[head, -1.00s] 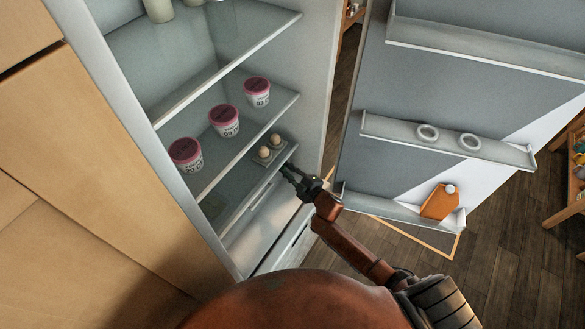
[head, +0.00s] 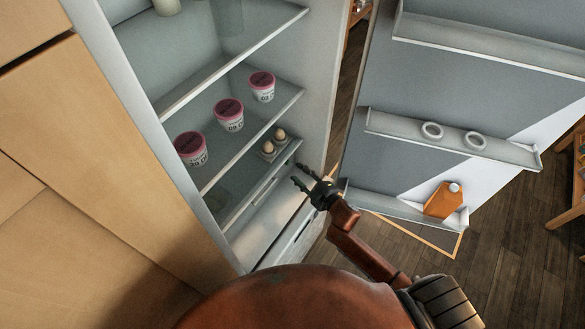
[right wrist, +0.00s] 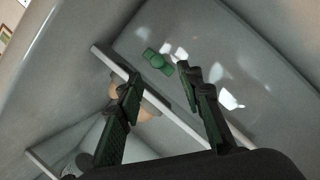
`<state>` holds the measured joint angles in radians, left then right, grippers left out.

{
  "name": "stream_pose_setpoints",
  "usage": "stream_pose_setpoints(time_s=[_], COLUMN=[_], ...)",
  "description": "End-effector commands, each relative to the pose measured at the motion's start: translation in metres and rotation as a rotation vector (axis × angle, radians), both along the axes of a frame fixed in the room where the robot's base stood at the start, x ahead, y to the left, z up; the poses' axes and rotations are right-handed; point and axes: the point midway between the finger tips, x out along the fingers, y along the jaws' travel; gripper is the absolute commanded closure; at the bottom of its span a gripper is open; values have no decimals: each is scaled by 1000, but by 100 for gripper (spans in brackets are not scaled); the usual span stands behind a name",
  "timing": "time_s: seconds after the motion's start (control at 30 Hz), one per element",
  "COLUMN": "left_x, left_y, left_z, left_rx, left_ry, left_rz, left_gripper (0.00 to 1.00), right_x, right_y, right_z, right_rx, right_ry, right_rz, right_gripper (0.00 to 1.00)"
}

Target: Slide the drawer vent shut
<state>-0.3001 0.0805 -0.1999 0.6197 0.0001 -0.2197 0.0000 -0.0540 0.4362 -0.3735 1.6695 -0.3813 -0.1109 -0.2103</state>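The open fridge's lower drawer (head: 270,222) has a pale front below the lowest glass shelf. A thin light strip (head: 262,190) runs just under that shelf's edge. I cannot make out clearly which part is the vent, or its position. My right gripper (head: 297,174) is open and empty, near the right end of the shelf edge and drawer front. In the right wrist view its two fingers (right wrist: 158,76) are apart, with a small green piece (right wrist: 158,62) beyond them on a grey, shiny surface; I cannot tell what it is. My left gripper is not in view.
Two eggs in a holder (head: 272,147) sit on the lowest shelf, close to my right gripper. Several pink-lidded tubs (head: 229,115) stand on the shelf above. The open fridge door (head: 440,120) with an orange bottle (head: 443,200) is at the right.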

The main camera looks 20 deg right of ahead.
Motion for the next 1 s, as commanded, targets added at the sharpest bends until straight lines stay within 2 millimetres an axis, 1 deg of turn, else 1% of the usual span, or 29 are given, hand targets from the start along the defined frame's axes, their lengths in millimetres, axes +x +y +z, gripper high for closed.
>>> stream_pose_setpoints(time_s=[0.03, 0.1, 0.2, 0.33, 0.5, 1.0], left_x=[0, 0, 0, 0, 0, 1], left_y=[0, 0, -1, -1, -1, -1], left_z=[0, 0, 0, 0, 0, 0], left_rx=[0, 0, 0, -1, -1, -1], left_ry=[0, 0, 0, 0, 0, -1], left_rz=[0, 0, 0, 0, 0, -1], left_gripper=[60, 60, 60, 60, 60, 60], right_x=[-11, -23, -37, -47, -51, -50], right_y=[-4, -7, -11, -14, -15, -15], right_z=[1, 5, 8, 11, 13, 12], right_rx=[0, 0, 0, 0, 0, 0], right_ry=[1, 1, 1, 0, -1, 0], right_rz=[0, 0, 0, -1, 0, 0], right_gripper=[66, 66, 66, 66, 66, 66])
